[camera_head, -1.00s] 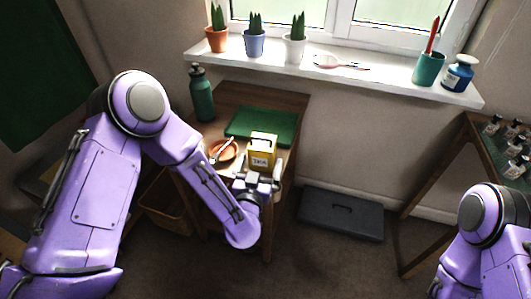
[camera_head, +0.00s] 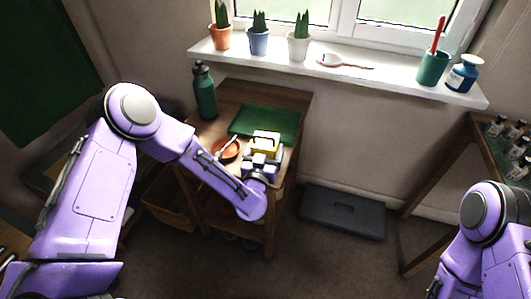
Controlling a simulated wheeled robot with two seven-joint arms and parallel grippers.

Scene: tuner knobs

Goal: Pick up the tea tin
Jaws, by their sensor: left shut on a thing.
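I cannot tell whether the tin is clear of the tabletop. My right arm shows at the lower right, but its gripper is out of view.
On the wooden table (camera_head: 236,93) are a green mat (camera_head: 285,120), an orange dish (camera_head: 232,148) with a utensil, and a green bottle (camera_head: 204,92). A grey case (camera_head: 343,212) lies on the floor.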

